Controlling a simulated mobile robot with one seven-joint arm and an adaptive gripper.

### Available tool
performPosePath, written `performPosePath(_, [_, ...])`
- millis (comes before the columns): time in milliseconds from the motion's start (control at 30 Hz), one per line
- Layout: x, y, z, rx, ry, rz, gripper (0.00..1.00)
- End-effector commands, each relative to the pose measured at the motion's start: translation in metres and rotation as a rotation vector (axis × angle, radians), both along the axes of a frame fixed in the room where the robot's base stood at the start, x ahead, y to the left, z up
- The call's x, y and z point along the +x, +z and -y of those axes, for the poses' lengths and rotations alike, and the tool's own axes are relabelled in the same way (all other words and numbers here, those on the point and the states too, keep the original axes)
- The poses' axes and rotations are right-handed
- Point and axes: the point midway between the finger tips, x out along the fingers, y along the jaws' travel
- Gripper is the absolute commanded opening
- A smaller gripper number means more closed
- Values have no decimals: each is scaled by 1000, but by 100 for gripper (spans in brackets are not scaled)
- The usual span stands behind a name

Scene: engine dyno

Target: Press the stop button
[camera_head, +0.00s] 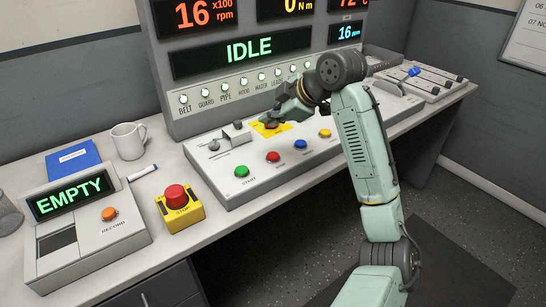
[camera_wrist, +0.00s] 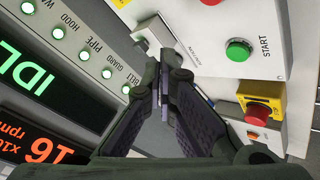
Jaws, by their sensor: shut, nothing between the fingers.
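The control panel (camera_head: 225,188) has a row of coloured buttons along its front. A red button (camera_head: 273,157) sits between the green START button (camera_head: 241,171) and a blue button (camera_head: 300,144); its small label is hard to read. In the wrist view, START (camera_wrist: 238,49) is clear, and the red button (camera_wrist: 210,2) is cut by the top edge. A separate large red mushroom button (camera_head: 175,195) stands on a yellow box (camera_head: 182,216) left of the panel. My gripper (camera_head: 275,121) is shut and empty, behind the button row, near a yellow plate; its fingers (camera_wrist: 160,68) show in the wrist view.
A yellow-orange button (camera_head: 324,133) ends the row at right. Left stand a box with an EMPTY display (camera_head: 70,198) and an orange RECORD button (camera_head: 109,214), a mug (camera_head: 128,140) and a marker (camera_head: 142,172). The display tower (camera_head: 240,95), reading IDLE, rises behind the panel.

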Motion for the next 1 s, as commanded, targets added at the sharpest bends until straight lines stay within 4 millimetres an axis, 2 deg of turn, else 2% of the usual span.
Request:
performPosePath(33, [0,-9,0,0,-1,-1,0])
performPosePath(300, [0,-48,1,0,-2,0,0])
performPosePath(500, [0,-71,0,1,1,-1,0])
performPosePath(667, [0,-78,0,0,-1,1,0])
performPosePath(1000, [0,-78,0,0,0,0,0])
